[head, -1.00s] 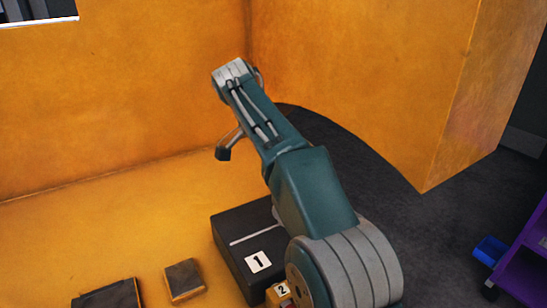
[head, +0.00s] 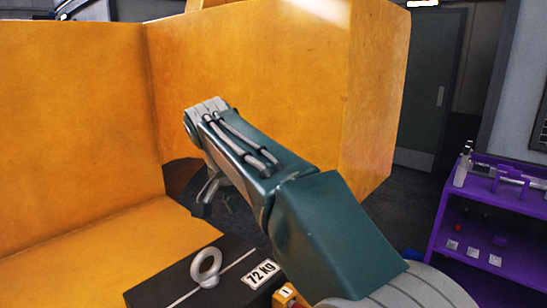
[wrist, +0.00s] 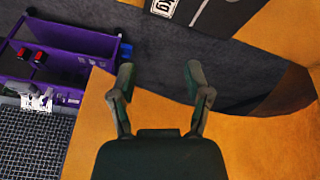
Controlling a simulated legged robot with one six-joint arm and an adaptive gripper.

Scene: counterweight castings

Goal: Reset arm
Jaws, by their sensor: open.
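My gripper (wrist: 161,85) is open in the wrist view, with its two fingers spread apart and nothing between them. In the head view my arm reaches up and to the left in front of the orange walls, and the gripper (head: 212,197) hangs below its far end, partly hidden by the arm. A dark block (head: 165,289) with a metal eye ring and a "72 kg" label lies at the lower middle, below the gripper and apart from it. A dark labelled surface also shows at the top of the wrist view (wrist: 225,14).
Tall orange walls (head: 270,80) stand behind my arm. A purple cart (head: 500,220) with small items is at the right. A grey door (head: 425,90) stands behind. Dark floor shows between the orange wall and the cart.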

